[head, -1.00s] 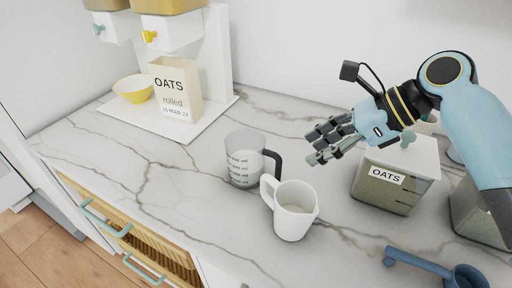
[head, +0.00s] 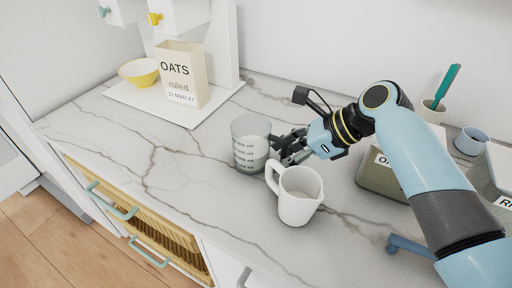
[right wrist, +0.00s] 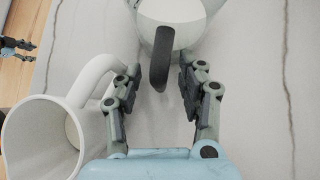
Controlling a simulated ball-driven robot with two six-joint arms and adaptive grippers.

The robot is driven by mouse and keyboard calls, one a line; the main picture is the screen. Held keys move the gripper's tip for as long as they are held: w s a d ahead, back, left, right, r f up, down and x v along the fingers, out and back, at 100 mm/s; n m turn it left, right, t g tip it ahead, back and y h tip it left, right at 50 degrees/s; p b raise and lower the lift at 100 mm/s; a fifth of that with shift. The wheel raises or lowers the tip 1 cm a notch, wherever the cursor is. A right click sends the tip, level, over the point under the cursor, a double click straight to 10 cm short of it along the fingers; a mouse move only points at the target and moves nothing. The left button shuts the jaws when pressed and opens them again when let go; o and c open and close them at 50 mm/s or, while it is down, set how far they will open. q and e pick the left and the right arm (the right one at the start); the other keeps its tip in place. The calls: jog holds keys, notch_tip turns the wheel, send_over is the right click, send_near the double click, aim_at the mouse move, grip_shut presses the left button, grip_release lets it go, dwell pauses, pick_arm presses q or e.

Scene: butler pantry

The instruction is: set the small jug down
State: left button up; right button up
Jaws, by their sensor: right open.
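A clear measuring jug (head: 250,146) with printed marks and a black handle stands upright on the marble counter (head: 190,185). A white jug (head: 298,196) stands upright just in front and to the right of it. My right gripper (head: 284,148) is behind the white jug, at the measuring jug's handle side. In the right wrist view its open fingers are on either side of the black handle (right wrist: 161,58), with gaps showing; the white jug (right wrist: 45,140) is left of them. My left gripper (right wrist: 15,47) shows small at that view's left edge, its jaws unclear.
An oats bag (head: 182,76) and a yellow bowl (head: 139,72) stand on a white board under the dispensers. Canisters (head: 385,178), partly behind my right arm, a blue scoop (head: 405,245) and a blue cup (head: 470,140) are at right. The counter's left part is clear.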

grip_shut()
dwell(0.5)
